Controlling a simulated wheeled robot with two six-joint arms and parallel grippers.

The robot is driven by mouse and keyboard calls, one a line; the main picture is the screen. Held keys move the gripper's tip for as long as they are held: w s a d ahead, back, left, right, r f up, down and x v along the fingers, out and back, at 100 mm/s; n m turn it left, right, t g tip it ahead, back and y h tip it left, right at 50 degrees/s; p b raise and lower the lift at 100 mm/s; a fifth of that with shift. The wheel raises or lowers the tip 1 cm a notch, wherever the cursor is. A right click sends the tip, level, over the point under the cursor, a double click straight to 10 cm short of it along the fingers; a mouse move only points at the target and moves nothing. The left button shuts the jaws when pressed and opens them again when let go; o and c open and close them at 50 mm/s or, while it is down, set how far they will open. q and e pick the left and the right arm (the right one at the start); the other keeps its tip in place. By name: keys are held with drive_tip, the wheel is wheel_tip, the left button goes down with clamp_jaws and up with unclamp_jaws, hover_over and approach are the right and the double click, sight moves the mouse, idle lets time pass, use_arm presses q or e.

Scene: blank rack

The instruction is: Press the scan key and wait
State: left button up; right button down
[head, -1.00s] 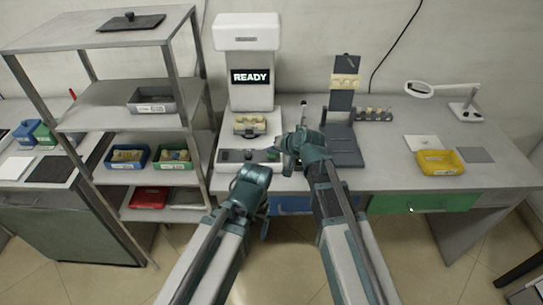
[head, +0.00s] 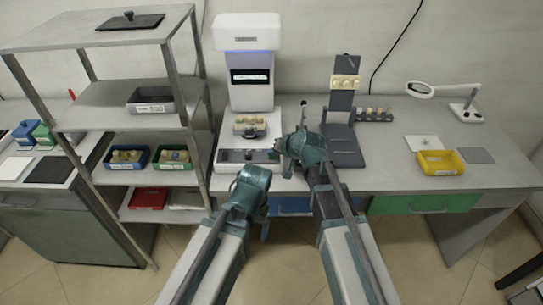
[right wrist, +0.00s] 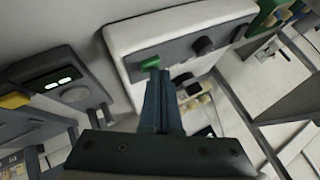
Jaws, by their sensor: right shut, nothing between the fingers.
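The white scanner (head: 245,100) stands at the back of the bench, with a blue glow under its head. Its screen (head: 249,77) shows a pale band whose words I cannot read. A tray of pale pieces (head: 250,126) sits on its bed. The green scan key (right wrist: 150,63) is on the dark front strip, beside black knobs. My right gripper (right wrist: 156,76) is shut and empty, its tips at the key; whether they touch it I cannot tell. In the head view my right gripper (head: 282,148) is over the strip's right end. My left gripper (head: 264,222) hangs low before the bench, its fingers unclear.
A dark upright stand (head: 343,125) is just right of my right gripper. A grey shelf rack (head: 120,100) with bins is at the left. A yellow bin (head: 440,170) and a magnifier lamp (head: 420,90) are on the right of the bench.

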sight(273, 160)
idle(0.4)
drive_tip(key=shift+r+p, duration=0.85)
wheel_tip(273, 160, up, 5)
drive_tip(key=p, duration=0.5)
idle(0.4)
